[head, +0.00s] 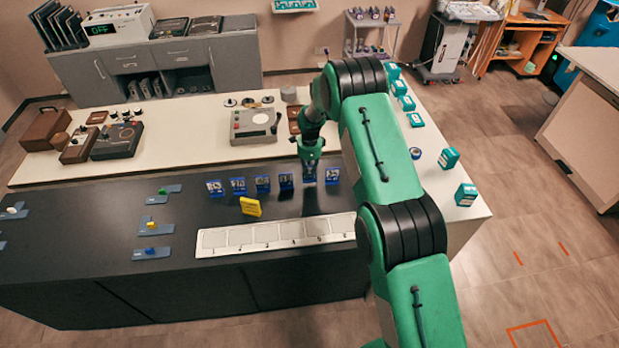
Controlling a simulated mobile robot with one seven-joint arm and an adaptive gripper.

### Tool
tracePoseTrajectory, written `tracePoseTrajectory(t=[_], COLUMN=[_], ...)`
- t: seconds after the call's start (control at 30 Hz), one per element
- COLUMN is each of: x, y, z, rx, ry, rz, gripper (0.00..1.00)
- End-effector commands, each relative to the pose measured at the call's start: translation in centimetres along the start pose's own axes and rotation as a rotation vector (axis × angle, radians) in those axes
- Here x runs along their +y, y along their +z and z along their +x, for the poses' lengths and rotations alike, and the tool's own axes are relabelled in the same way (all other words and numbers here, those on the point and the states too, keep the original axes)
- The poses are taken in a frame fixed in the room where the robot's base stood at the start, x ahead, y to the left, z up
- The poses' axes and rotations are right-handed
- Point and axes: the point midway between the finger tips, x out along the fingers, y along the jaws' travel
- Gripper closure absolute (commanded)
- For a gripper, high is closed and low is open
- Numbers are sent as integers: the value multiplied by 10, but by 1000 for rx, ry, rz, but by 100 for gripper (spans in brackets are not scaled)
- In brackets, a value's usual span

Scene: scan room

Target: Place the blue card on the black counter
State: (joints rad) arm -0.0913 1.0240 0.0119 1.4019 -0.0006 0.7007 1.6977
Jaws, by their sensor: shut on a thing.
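Several small blue cards with white markings stand upright in a row on the black counter (110,205), among them one at the left end (215,188) and one at the right end (332,175). My gripper (310,174) points down into this row, second from the right. It is shut on a blue card (310,182), which is mostly hidden by the fingers. I cannot tell whether this card touches the counter or is lifted off it.
A yellow card (250,206) stands in front of the row. A pale strip with several square sections (275,236) lies along the counter's front. Blue-grey plates with small coloured pieces (151,253) lie to the left. A grey device (254,125) stands behind. Green-and-white boxes (466,195) line the right side.

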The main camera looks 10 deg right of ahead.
Motion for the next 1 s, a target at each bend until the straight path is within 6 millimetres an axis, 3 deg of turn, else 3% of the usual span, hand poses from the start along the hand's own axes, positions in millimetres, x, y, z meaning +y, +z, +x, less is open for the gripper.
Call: tracePoseTrajectory(t=[0.47, 1.0], x=[-4, -3], y=[0, 0], z=[2, 35], rx=[0, 0], ry=[0, 0], rz=[0, 0], gripper=[100, 100])
